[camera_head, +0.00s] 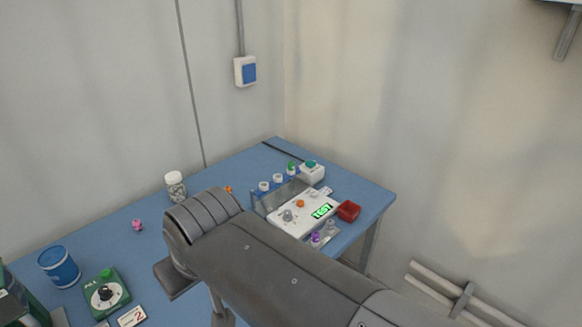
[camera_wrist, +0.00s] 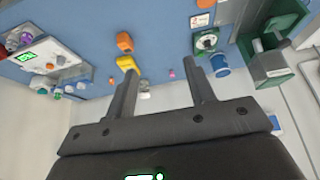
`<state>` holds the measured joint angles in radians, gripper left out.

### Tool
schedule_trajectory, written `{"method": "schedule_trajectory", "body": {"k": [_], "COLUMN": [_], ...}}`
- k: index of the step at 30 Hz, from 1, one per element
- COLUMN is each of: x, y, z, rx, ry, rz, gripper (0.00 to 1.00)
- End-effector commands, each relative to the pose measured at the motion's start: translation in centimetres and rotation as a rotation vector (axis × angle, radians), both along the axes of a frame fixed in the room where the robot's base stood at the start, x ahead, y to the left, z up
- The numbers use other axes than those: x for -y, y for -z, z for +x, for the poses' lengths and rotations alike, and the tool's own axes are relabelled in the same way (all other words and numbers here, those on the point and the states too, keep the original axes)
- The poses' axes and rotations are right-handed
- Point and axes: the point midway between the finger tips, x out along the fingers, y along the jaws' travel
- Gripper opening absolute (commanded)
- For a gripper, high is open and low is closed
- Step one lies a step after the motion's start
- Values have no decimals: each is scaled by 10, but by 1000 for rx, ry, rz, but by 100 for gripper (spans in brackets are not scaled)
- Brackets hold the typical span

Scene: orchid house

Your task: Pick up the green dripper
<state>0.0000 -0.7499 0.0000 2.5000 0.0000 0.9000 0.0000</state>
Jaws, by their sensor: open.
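The green dripper (camera_head: 291,167) appears as a small green-topped item at the far end of a row with white-capped ones, at the back right of the blue table. In the wrist view a tiny green spot that seems to be it (camera_wrist: 57,95) shows at the far left, beside the white caps. Its lower part is hidden. My gripper (camera_wrist: 160,65) is open and empty, its two fingers wide apart, well away from the dripper. In the head view my arm covers much of the table and the fingers are not clearly seen.
A white device with a lit green display (camera_head: 322,211) and a red block (camera_head: 348,211) stand near the rack (camera_head: 259,204). A pill bottle (camera_head: 175,187), blue cup (camera_head: 59,266) and green dial box (camera_head: 107,293) stand left.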

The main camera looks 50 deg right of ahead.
Motion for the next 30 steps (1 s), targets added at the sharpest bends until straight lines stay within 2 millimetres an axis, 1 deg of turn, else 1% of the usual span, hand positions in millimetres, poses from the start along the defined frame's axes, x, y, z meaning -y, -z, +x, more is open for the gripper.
{"method": "schedule_trajectory", "body": {"k": [6, 8, 11, 14, 18, 20, 21, 23, 24, 26, 27, 29, 30], "x": [0, 2, 9, 22, 49, 63, 73, 90, 102, 120, 134, 155, 171], "y": [0, -3, -10, -22, -38, -43, -46, -48, -49, -50, -50, -49, -47], "z": [1, 4, 18, 43, 88, 107, 119, 137, 149, 167, 178, 194, 204], "rx": [0, -1, -8, -20, -42, -50, -57, -66, -73, -81, -87, -94, -99], "ry": [1, 6, 26, 58, 106, 124, 136, 156, 167, 184, 196, 213, 226], "rz": [0, -3, -17, -38, -67, -77, -82, -88, -91, -94, -95, -95, -93], "gripper": [49, 49, 49, 49, 49, 49, 49, 49, 49, 49, 49, 49, 49]}}
